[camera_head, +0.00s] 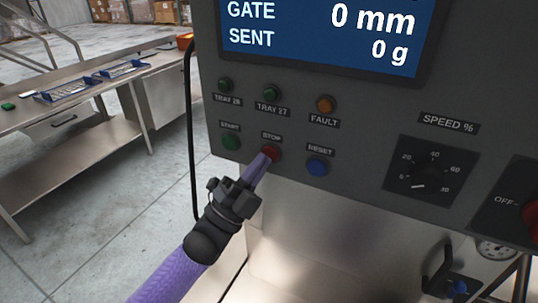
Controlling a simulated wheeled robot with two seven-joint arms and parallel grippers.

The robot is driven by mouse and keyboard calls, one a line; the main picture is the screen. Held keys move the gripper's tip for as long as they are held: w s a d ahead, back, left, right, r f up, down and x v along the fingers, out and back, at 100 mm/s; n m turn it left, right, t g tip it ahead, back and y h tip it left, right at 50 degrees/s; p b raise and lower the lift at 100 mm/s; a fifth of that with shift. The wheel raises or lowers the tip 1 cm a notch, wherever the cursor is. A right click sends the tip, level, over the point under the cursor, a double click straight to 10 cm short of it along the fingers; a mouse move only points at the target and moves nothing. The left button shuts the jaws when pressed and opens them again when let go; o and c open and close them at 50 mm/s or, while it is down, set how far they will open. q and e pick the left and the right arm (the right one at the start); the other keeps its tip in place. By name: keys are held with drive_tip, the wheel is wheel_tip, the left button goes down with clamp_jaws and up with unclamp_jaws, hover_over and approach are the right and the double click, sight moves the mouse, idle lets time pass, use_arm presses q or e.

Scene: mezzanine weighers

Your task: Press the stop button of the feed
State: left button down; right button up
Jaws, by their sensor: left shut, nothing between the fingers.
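The red stop button (272,152) sits on the grey control panel (370,140), under a label reading STOP. My left gripper (267,155) is shut and empty, its fingertips at the lower left of the button and overlapping part of it. I cannot tell from this view whether the tips touch the button or how far it is pushed in. The screen (330,28) above reads GATE 0 mm and SENT 0 g. My right gripper is not in view.
The green start button (231,142) and blue reset button (317,167) flank the stop button closely. A speed dial (431,172) and a red switch (531,212) are to the right. A black cable (190,120) hangs left of the panel. A steel bench (60,105) stands at left.

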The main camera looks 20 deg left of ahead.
use_arm(q)
drive_tip(key=shift+w, duration=0.4)
idle(0.5)
drive_tip(key=shift+s, duration=0.8)
drive_tip(key=s+p, duration=0.3)
drive_tip(key=s, duration=0.2)
drive_tip(key=shift+a, duration=0.1)
idle(0.8)
